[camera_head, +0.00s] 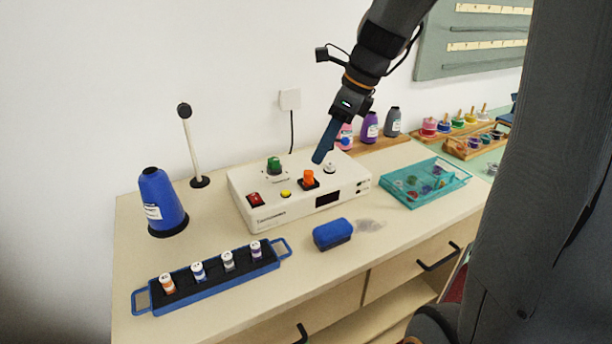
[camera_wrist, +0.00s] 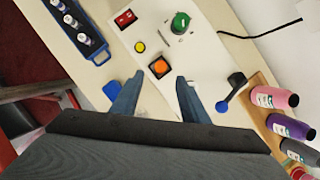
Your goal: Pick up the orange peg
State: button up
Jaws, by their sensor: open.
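The orange peg (camera_head: 309,177) stands upright in a dark square seat on top of the white control box (camera_head: 258,219). It also shows in the wrist view (camera_wrist: 160,66), seen from above, just beyond the gap between my fingertips. My gripper (camera_head: 322,158) hangs above the box, close to the peg in the head view. In the wrist view my gripper (camera_wrist: 158,85) has its two blue fingers apart with nothing between them. The peg is apart from both fingers.
The box also carries a green knob (camera_head: 274,165), a red switch (camera_head: 255,199) and a yellow button (camera_head: 285,194). A blue block (camera_head: 332,234) lies in front. A teal tray (camera_head: 457,188) is at right; a blue-handled rack (camera_head: 141,301) is front left.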

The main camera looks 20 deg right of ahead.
aim_at(309, 172)
jog(key=x, duration=0.7)
jog(key=shift+w+a+f+p, duration=0.1)
jog(key=shift+w+f+p, duration=0.05)
jog(key=shift+p, duration=0.25)
grip_shut()
notch_tip(309, 172, up, 10)
dwell(0.3)
